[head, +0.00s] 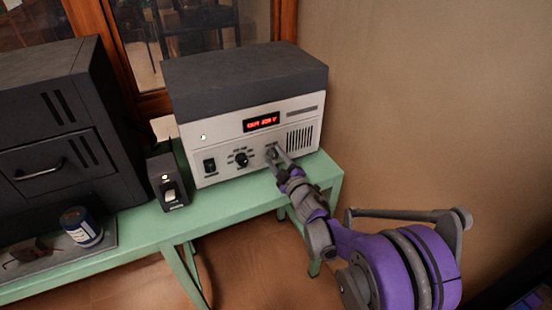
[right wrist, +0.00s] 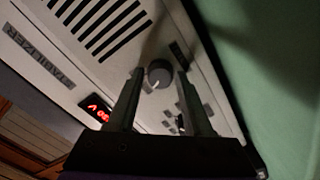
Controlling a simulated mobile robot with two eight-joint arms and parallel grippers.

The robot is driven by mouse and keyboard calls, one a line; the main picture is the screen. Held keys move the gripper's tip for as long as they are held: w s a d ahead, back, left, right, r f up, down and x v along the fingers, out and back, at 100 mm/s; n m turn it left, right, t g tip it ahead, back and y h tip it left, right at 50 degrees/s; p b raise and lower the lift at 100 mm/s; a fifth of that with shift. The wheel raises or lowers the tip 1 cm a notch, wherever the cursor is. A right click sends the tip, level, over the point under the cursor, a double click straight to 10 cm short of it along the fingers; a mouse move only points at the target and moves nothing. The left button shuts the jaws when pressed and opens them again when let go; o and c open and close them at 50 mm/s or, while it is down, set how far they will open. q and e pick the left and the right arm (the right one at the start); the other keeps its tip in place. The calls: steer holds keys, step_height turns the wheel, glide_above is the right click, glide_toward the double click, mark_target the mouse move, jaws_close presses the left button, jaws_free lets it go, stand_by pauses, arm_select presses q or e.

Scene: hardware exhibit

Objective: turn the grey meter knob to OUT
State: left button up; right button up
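The stabilizer (head: 215,133) is a pale-fronted box with a dark top and a red lit display (head: 262,122). In the right wrist view its round grey knob (right wrist: 159,73) shows between the fingertips of my right gripper (right wrist: 160,82). The fingers are open, one on each side of the knob, with a narrow gap visible at each side. A white mark shows at the knob's edge; I cannot read its labels. In the head view my right gripper (head: 273,154) reaches the front panel and mostly hides the grey knob. My left gripper is not in view.
A small dark switch box (head: 167,181) stands on the green bench (head: 225,200). A dark cabinet (head: 50,120) and a blue can (head: 82,227) are farther left.

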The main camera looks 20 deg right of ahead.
steer(key=shift+o, duration=0.8)
steer(key=s, duration=1)
steer(key=shift+s+d, duration=0.2)
steer(key=shift+s, duration=0.2)
